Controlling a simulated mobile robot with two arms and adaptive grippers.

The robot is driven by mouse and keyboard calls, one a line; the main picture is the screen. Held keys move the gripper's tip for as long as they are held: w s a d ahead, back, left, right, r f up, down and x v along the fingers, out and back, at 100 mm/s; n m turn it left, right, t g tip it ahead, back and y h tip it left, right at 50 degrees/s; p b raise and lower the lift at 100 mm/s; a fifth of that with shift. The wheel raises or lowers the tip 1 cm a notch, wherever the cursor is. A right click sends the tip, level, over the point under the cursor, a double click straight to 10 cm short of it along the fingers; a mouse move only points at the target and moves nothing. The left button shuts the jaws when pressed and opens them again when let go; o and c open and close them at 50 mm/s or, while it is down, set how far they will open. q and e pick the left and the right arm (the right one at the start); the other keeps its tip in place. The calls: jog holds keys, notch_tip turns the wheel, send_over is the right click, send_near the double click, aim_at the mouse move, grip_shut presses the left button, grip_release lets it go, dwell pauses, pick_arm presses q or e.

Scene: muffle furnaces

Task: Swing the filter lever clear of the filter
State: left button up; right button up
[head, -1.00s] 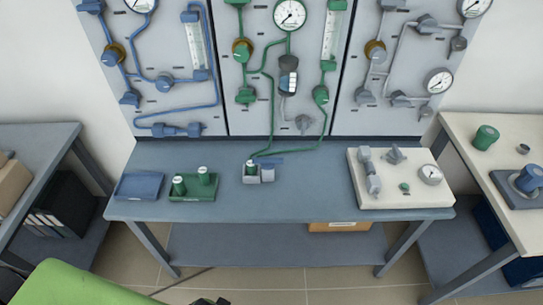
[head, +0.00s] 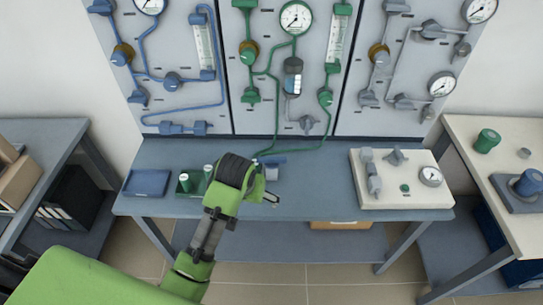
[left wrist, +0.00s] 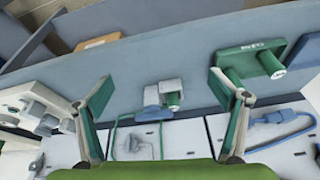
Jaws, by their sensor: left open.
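A small grey fixture (head: 272,173) stands at the back middle of the bench, with a blue bar (head: 272,161), seemingly the filter lever, behind it. In the left wrist view the fixture (left wrist: 165,88) holds a green cylinder (left wrist: 174,100), seemingly the filter. The blue lever (left wrist: 157,115) lies along its panel side, touching or very near the cylinder; I cannot tell which. My left gripper (head: 272,197) is in front of the fixture in the head view and hides the cylinder. In the left wrist view its fingers (left wrist: 160,77) are wide apart and empty. My right gripper is not seen.
A green tube (head: 312,148) runs from the lever area to the wall panel. A white board (head: 400,198) with fittings is at right. The bench between is clear.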

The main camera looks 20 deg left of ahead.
pick_arm(q)
jog(key=n, duration=0.2)
send_near(272, 158)
jog(key=x, duration=0.8)
jog(key=shift+f+p, duration=0.25)
jog(key=shift+p, duration=0.1)
jog(key=c, duration=1.1)
